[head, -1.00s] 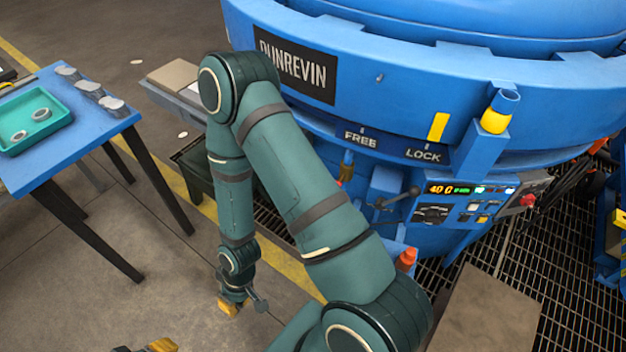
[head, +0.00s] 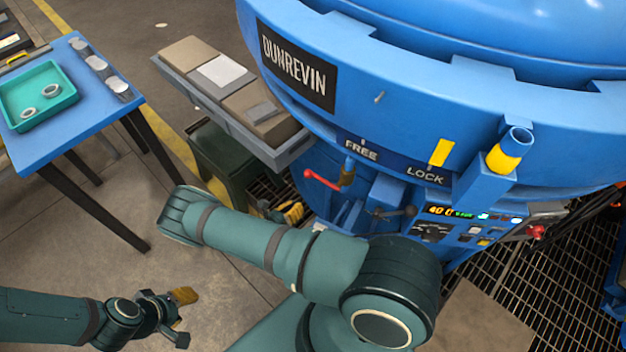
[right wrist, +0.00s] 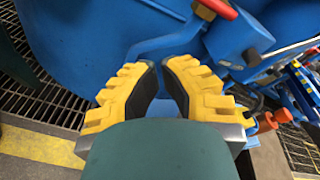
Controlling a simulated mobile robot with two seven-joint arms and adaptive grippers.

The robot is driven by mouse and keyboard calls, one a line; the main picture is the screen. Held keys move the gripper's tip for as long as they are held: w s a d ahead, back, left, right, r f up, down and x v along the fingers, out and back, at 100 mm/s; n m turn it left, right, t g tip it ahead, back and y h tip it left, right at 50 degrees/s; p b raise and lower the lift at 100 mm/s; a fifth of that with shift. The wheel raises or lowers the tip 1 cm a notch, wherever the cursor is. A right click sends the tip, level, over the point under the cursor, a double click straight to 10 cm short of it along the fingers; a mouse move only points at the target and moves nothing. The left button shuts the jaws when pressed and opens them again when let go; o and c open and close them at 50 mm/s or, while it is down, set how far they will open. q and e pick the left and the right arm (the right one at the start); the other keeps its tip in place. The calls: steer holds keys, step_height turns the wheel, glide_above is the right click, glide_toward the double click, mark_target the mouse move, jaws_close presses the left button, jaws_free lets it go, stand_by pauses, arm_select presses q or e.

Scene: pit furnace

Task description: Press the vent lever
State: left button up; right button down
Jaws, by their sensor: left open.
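A red-handled lever (head: 322,180) sticks out to the left under the FREE label on the blue furnace (head: 400,125). A second lever with a dark knob (head: 410,212) is beside the control panel. No label shows which is the vent lever. My right gripper (head: 292,213) is low beside the furnace, partly hidden by my right arm, below and left of the red handle. In the right wrist view, its yellow fingers have a narrow gap and nothing clearly between them; a red handle (right wrist: 217,8) shows above right, apart from them. My left gripper (head: 182,308) is open and empty over the floor.
A blue table (head: 75,120) with a teal tray (head: 72,93) stands at the left. A grey shelf (head: 222,110) juts out beside the furnace above a dark green bin (head: 220,155). A control panel (head: 465,228) and floor grating (head: 540,270) are at the right.

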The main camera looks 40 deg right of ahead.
steer(key=s+b+x, duration=0.1)
steer(key=x, duration=0.9)
steer(key=shift+w+a+r, duration=0.2)
steer(key=shift+w+r, duration=0.55)
steer(key=shift+r, duration=0.1)
steer(key=shift+w+a+r, duration=0.25)
steer(key=shift+w+r, duration=0.45)
steer(key=shift+r, duration=0.15)
steer(key=shift+w, duration=0.1)
